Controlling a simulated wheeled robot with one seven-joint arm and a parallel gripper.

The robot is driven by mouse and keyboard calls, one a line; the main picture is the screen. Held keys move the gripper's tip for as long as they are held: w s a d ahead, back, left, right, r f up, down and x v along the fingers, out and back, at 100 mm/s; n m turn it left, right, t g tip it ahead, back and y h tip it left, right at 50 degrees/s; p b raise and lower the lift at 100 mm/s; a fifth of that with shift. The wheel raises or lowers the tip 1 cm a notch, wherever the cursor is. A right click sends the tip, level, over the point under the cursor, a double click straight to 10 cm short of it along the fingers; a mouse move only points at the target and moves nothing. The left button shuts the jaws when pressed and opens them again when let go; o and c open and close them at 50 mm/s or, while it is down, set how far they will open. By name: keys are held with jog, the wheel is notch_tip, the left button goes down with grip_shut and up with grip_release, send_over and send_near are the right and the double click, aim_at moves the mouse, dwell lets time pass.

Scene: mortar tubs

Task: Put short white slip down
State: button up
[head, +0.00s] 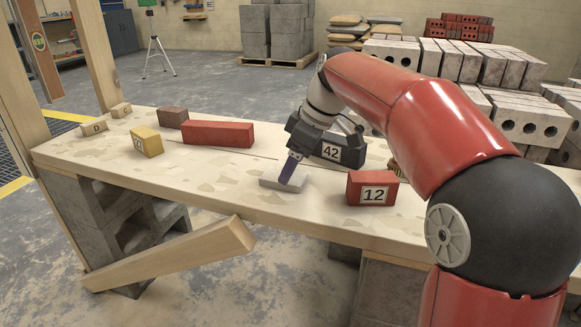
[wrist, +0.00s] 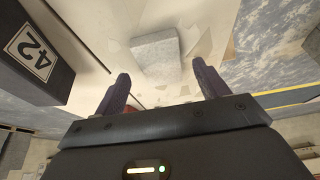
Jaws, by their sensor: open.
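The short white slip (head: 283,184), a small pale grey-white slab, lies flat on the pale, blotched wooden bench top (head: 225,187). In the wrist view the slip (wrist: 155,57) shows as a light grey block just beyond the fingertips. My gripper (head: 290,172) points down at the slip, with one dark purple finger overlapping it in the head view. In the wrist view my gripper (wrist: 160,76) has its two fingers spread apart, with the slip in line with the gap. I cannot tell whether the fingers touch the slip.
A red block marked 12 (head: 372,188) stands close to the right of the slip. A long red block (head: 218,133), a brown block (head: 173,117), a yellow block (head: 147,141) and small wooden blocks (head: 95,128) are further left. Bare bench lies left of the slip.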

jog(key=p+v, duration=0.2)
jog(key=v, duration=0.8)
jog(key=s+d+f+m+h, duration=0.1)
jog(key=s+m, duration=0.1)
jog(key=s, duration=0.2)
jog(key=s+d+f+m+t+h, duration=0.1)
jog(key=s+f+m, duration=0.1)
jog(key=s, duration=0.2)
jog(key=s+d+f+m+t, duration=0.1)
jog(key=s+d+f+m, duration=0.1)
jog(key=s+m, duration=0.1)
jog(key=shift+s+d+f+h, duration=0.2)
jog(key=shift+s+h, duration=0.2)
jog(key=shift+s, duration=0.15)
jog(key=s+d+f+m+t+h, duration=0.1)
jog(key=s+d+f+m, duration=0.25)
jog(key=s+f, duration=0.25)
jog(key=s+d+f+m+t+h, duration=0.1)
jog(key=s+d+f+m, duration=0.1)
jog(key=s+f+m, duration=0.35)
jog(key=r+p, duration=0.2)
jog(key=r+n+p, duration=0.1)
jog(key=p, duration=0.1)
jog(key=s+r+n+p, duration=0.1)
jog(key=r+p, duration=0.1)
jog(key=shift+r, duration=0.3)
